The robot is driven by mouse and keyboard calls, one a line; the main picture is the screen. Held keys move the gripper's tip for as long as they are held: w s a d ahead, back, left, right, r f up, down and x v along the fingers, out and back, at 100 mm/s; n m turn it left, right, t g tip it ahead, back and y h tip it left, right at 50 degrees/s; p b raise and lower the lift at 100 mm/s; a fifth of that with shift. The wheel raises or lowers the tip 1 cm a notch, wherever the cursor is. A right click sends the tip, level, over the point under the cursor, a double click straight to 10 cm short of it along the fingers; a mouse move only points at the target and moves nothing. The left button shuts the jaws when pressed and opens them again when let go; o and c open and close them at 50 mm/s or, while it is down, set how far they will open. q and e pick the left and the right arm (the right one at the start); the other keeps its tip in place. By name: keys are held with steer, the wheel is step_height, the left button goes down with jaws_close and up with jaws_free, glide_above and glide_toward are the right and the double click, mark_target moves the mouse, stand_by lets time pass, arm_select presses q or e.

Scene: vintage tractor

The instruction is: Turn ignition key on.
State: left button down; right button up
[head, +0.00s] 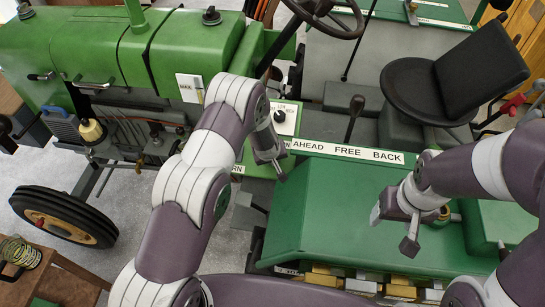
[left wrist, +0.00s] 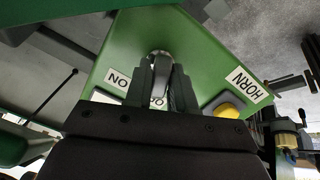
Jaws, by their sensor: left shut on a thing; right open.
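The ignition key (left wrist: 160,66), a small grey piece, shows in the left wrist view on the green panel (left wrist: 205,62). My left gripper (left wrist: 163,86) is shut on it, with one finger on each side. A white ON label (left wrist: 117,79) lies beside the key. A second label, partly hidden by the fingers, lies below it. In the head view, my left gripper (head: 270,160) is at the panel's edge, and the key is hidden there. My right gripper (head: 394,228) is open and empty above the green cover (head: 330,205).
A yellow button (left wrist: 227,108) with a HORN label (left wrist: 247,85) sits close to the left gripper. A black knob (head: 280,116) on a white plate is near the left wrist. The lever (head: 355,112), seat (head: 455,75) and steering wheel (head: 325,12) stand farther back.

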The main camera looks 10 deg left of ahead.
arm_select(q)
steer(key=shift+m, duration=0.6)
steer(key=m, duration=0.2)
steer(key=shift+m, duration=1.8)
steer(key=c, duration=1.1)
jaws_free()
